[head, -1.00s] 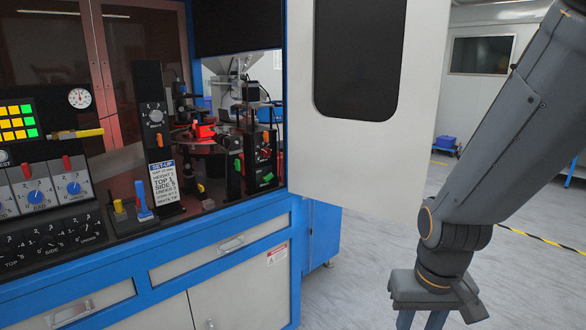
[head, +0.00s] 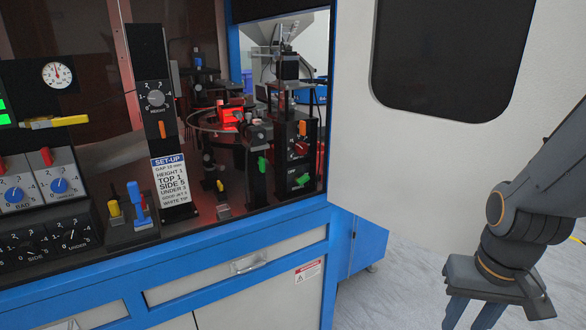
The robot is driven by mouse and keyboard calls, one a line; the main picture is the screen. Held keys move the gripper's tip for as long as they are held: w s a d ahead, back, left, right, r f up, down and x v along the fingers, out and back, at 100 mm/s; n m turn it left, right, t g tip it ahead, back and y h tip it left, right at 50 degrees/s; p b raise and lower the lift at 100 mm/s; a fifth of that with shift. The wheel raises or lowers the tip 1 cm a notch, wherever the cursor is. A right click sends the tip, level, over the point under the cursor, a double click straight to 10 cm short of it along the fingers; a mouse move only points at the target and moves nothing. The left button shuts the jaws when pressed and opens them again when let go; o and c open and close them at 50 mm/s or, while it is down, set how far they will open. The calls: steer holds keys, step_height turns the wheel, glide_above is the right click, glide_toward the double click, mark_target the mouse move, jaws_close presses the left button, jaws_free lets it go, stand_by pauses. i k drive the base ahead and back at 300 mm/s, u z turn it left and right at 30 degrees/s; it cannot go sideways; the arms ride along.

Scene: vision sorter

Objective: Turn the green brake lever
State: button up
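Two green handles show inside the machine's open bay at its right side. One green lever (head: 262,166) stands upright on a small dark post. The other green handle (head: 301,181) is tilted on the lower part of a black panel (head: 284,185), by lettering too small to read surely. I cannot tell which is the brake lever. My gripper (head: 478,316) hangs at the lower right, outside the bay and well apart from both handles. Its fingers point down and their tips are cut off by the picture's lower edge, so its opening is unclear.
A large white door (head: 440,130) stands open between the bay and my arm. Red and orange knobs sit above the lower green handle. A black column (head: 150,80) with a set-up label (head: 170,178) stands left. The blue counter edge (head: 250,235) runs below the bay.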

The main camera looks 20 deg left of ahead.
mark_target(299, 181)
steer(key=u, duration=0.4)
steer(key=i, duration=0.55)
steer(key=u, duration=0.6)
